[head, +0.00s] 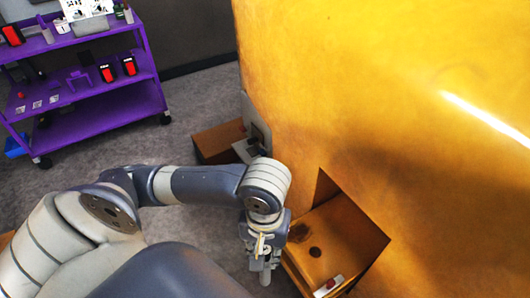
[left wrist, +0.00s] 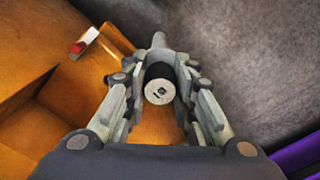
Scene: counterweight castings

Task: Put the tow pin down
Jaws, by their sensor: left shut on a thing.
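My left gripper (head: 262,258) hangs beside the yellow casting, just left of its notched pocket. The yellow casting (head: 350,100) fills the right side. Its pocket floor (head: 350,245) has a dark round hole (head: 315,252). My right gripper is not in view.
A small red and white piece (head: 328,286) lies at the pocket's front edge; it also shows in the left wrist view (left wrist: 84,41). A purple cart (head: 95,125) with tools stands at the back left.

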